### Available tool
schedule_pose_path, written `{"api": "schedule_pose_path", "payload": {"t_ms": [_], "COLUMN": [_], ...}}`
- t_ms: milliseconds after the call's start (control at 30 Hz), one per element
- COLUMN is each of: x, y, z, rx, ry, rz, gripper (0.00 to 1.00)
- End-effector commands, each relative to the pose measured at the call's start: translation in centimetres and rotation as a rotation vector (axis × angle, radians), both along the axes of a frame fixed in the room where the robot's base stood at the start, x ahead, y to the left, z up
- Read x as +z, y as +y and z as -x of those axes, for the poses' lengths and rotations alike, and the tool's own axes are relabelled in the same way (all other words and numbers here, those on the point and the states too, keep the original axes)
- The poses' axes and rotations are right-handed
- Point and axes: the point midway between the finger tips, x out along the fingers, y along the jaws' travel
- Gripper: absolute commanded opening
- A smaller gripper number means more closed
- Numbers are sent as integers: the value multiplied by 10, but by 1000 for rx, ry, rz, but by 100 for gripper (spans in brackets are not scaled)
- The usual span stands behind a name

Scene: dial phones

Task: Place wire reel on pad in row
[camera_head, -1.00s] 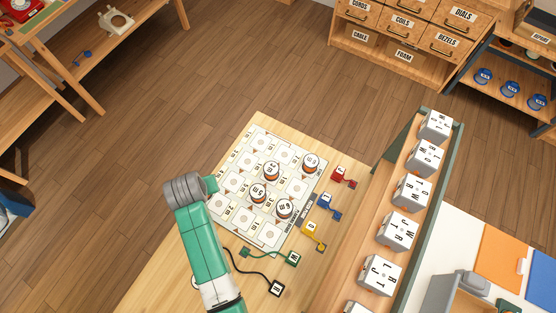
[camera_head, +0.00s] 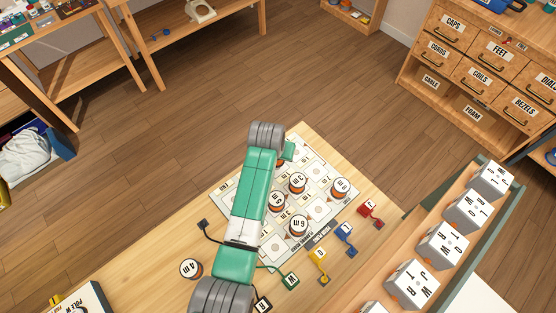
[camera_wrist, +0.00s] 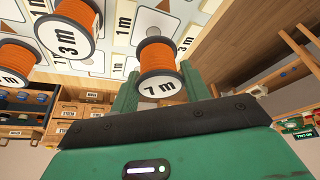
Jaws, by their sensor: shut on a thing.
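My gripper (camera_wrist: 159,84) is shut on an orange wire reel marked 7 m (camera_wrist: 161,72), which sits between its green fingers in the wrist view. In the head view my arm hides most of the gripper and this reel. The white sheet with square pads (camera_head: 318,209) lies on the wooden table. Reels marked 5 m (camera_head: 277,202), 2 m (camera_head: 297,184), 8 m (camera_head: 341,188) and 6 m (camera_head: 298,227) stand on it. A 4 m reel (camera_head: 190,268) stands off the sheet. In the wrist view a 3 m reel (camera_wrist: 66,38) is left of the held reel. Whether the held reel touches a pad is unclear.
Red (camera_head: 371,211), blue (camera_head: 346,236), yellow (camera_head: 320,257) and green (camera_head: 290,281) tagged plugs lie along the sheet's right side. A tray of lettered white cubes (camera_head: 442,244) stands at the right. Bare table (camera_head: 150,245) shows at the left.

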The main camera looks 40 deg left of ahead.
Motion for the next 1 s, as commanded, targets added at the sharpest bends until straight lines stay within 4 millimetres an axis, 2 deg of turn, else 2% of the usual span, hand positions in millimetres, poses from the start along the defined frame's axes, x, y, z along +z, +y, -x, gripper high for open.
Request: {"api": "schedule_pose_path", "payload": {"t_ms": [133, 300, 633, 667, 733, 767, 1000], "x": [-7, -36, -40, -40, -39, -39, -39], "y": [0, 0, 0, 0, 0, 0, 0], "z": [0, 0, 0, 0, 0, 0, 0], "rx": [0, 0, 0, 0, 0, 0, 0], "ry": [0, 0, 0, 0, 0, 0, -1], "rz": [0, 0, 0, 0, 0, 0, 0], "gripper": [22, 22, 22, 50, 64, 68, 68]}}
